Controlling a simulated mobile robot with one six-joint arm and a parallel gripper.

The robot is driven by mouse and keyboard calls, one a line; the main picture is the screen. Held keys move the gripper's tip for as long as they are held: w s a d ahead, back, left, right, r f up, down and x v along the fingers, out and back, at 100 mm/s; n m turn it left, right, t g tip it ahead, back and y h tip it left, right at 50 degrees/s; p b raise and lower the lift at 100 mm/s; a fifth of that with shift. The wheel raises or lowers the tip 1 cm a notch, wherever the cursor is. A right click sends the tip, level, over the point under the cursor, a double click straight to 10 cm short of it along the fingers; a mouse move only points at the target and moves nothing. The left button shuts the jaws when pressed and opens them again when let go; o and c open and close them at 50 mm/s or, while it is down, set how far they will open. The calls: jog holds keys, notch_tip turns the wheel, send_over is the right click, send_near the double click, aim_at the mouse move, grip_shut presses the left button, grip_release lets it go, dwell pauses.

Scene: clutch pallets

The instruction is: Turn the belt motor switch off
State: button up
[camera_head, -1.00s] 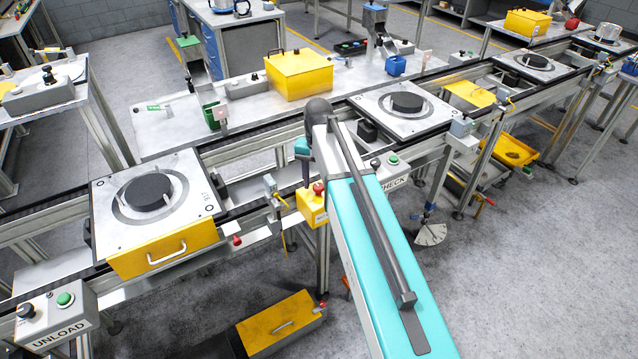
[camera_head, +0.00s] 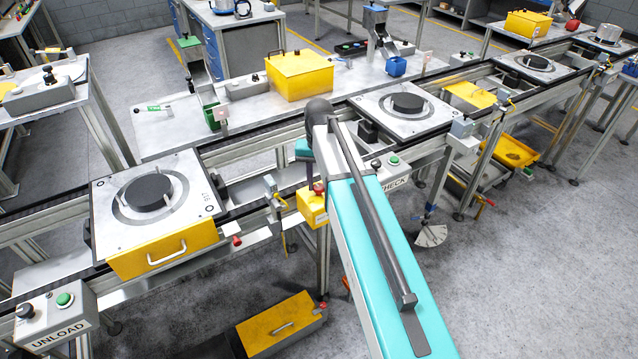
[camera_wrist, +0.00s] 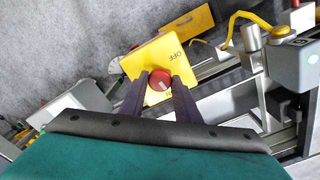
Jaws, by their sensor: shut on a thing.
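The belt motor switch is a yellow box with a red round knob on its face. In the head view the box (camera_head: 312,208) sits on the front of the conveyor frame, partly hidden by my arm. In the wrist view the yellow plate (camera_wrist: 145,62) reads OFF near its edge, and the red knob (camera_wrist: 159,81) with a pale pointer line sits between my fingers. My gripper (camera_wrist: 158,82) is shut on the knob, one dark finger on each side. In the head view my arm hides the fingertips.
The conveyor carries pallets with black discs, one left (camera_head: 150,192) and one right (camera_head: 407,103) of my arm. A green-button CHECK box (camera_head: 394,160) is close to my arm's right side. A yellow bin (camera_head: 280,324) lies low in front.

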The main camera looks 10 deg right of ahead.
jog(key=n, duration=0.4)
jog(key=shift+b, duration=0.35)
jog(key=n, duration=0.4)
jog(key=shift+n+b, duration=0.3)
jog(key=n, duration=0.4)
jog(key=shift+n+b, duration=0.35)
jog(key=shift+n, duration=1.45)
jog(key=o, duration=1)
jog(key=shift+o, duration=0.2)
jog(key=shift+r, duration=0.15)
